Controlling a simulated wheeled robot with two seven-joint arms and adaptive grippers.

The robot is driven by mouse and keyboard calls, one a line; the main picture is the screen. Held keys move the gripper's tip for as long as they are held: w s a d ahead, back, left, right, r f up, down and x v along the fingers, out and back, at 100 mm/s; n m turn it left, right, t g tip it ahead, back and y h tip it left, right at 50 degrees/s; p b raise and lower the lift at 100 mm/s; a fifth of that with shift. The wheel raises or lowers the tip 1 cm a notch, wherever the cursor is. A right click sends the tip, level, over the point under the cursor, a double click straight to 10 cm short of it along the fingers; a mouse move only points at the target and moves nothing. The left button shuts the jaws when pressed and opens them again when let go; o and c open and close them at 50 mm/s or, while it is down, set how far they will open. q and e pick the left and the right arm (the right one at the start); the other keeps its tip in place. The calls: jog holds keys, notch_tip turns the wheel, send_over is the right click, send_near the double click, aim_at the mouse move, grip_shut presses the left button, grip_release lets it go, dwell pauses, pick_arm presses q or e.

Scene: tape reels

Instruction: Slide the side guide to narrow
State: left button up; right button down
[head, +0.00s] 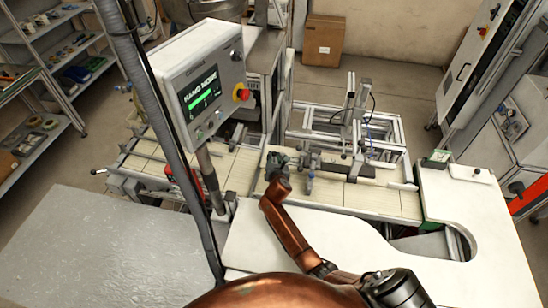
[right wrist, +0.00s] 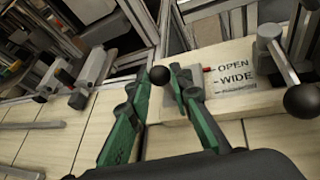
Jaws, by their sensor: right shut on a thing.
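My right gripper (head: 278,163) is over the slatted conveyor, by the near end of the guide mechanism. In the right wrist view, the green fingers of my right gripper (right wrist: 165,84) are closed around a black ball knob (right wrist: 159,75). Beside the knob is a pale block with a grey plate and a scale label (right wrist: 235,77) reading OPEN, WIDE and a third line too small to read. A small red pointer (right wrist: 208,69) lies level with OPEN. My left gripper is out of view.
A second black ball knob (right wrist: 302,101) on a metal lever stands right of the label. The control panel (head: 200,85) on its post stands left of my arm. The white table (head: 480,225) curves around at the right. A cardboard box (head: 323,40) stands behind.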

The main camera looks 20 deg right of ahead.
jog(key=s+a+p, duration=0.1)
jog(key=s, duration=0.1)
jog(key=s+a+p, duration=0.1)
jog(key=shift+s+a, duration=0.4)
jog(key=shift+a, duration=0.15)
jog(key=shift+f, duration=0.2)
jog(key=c, duration=1.9)
grip_release()
jog(key=shift+s+r, duration=0.1)
jog(key=shift+s, duration=0.05)
jog(key=shift+o, duration=0.8)
jog(key=shift+r, duration=0.1)
jog(key=v, duration=1.1)
jog(key=shift+s, duration=0.35)
jog(key=shift+a, duration=0.15)
